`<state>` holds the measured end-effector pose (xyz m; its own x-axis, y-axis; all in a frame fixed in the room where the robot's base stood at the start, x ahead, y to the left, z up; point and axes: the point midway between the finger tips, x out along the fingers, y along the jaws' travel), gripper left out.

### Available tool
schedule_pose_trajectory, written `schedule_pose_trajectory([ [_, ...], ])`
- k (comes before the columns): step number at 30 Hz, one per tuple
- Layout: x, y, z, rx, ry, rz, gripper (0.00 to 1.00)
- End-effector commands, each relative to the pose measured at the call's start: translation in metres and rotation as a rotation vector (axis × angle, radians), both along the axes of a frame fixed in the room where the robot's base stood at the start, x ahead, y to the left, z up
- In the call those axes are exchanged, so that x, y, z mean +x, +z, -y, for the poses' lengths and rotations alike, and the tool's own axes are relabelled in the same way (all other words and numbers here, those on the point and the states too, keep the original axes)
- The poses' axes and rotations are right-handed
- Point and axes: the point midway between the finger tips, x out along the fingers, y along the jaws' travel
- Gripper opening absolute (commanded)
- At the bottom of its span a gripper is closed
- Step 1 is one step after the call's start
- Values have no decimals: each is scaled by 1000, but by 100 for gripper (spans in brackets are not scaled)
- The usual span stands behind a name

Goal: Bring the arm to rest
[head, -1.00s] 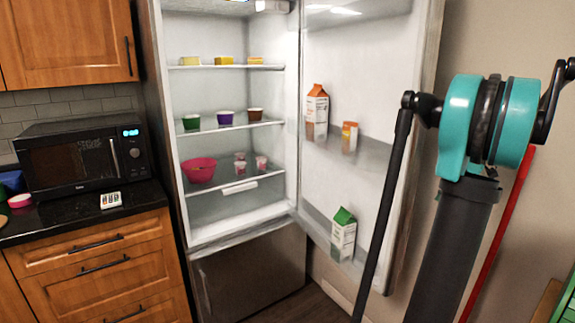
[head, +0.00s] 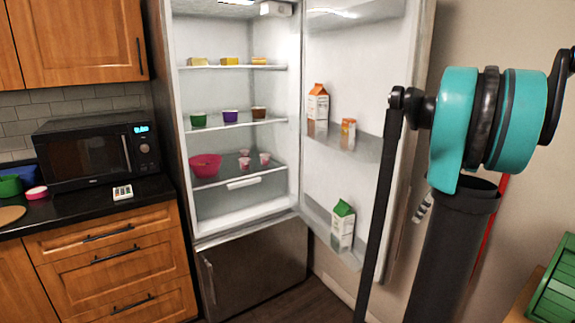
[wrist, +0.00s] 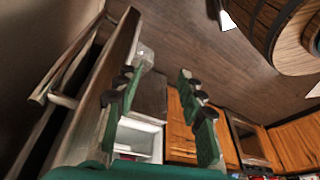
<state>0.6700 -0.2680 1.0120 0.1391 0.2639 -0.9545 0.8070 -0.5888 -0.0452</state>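My arm (head: 460,210), with teal joint rings and black links, rises at the right of the head view in front of the open fridge door. My gripper (wrist: 157,88) shows in the wrist view with its two green-padded fingers spread apart. Nothing is held between them; the fridge and floor show through the gap. In the head view my gripper cannot be made out clearly, as the arm covers that area.
The fridge (head: 240,215) stands open with food on its shelves; its door (head: 385,50) is swung right. A microwave (head: 85,155) sits on the left counter (head: 85,210). A green crate (head: 555,290) is at lower right. A round wooden object (wrist: 293,38) is at upper right in the wrist view.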

Motion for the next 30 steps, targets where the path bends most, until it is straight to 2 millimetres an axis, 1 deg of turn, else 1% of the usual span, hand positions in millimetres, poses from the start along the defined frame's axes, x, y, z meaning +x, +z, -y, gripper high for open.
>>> schedule_pose_trajectory([
  [1, -3, -7, -14, -9, -26, -6, 39],
  [5, -14, -27, -51, -36, -134, -26, 39],
  [8, -30, -50, -88, -61, -250, -35, 39],
  [9, -39, -62, -105, -70, -304, -36, 39],
  [11, -54, -78, -129, -83, -392, -30, 39],
  [12, -66, -90, -144, -87, -450, -24, 39],
  [14, -84, -107, -164, -89, -536, -11, 39],
  [15, -97, -118, -176, -88, -593, -1, 39],
  [18, -128, -143, -200, -72, -721, 29, 39],
  [21, -153, -163, -215, -48, -823, 56, 39],
  [24, -170, -175, -223, -24, -893, 75, 39],
  [27, -179, -182, -227, -10, -931, 83, 39],
  [30, -181, -183, -227, -5, -943, 86, 39],
])
